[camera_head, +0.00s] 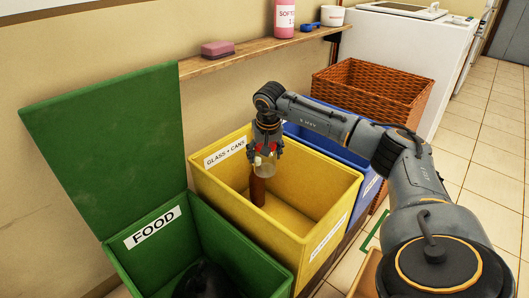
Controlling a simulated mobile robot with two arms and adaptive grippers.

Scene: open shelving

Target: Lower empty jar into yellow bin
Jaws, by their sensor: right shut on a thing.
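The yellow bin (317,201), labelled "GLASS + CANS", stands open in the middle of the view. My right gripper (265,154) points down at its opening, near the back left wall. A brown bottle-like thing (258,192) shows just below the jar, inside the bin. I cannot tell whether the jar touches it. My left gripper is not in view.
A green bin (130,266) labelled "FOOD", lid raised, holds something dark at the left. A blue bin (365,175) and a wicker basket (375,93) stand to the right. A wall shelf (265,48) carries a sponge, a pink bottle and a white pot.

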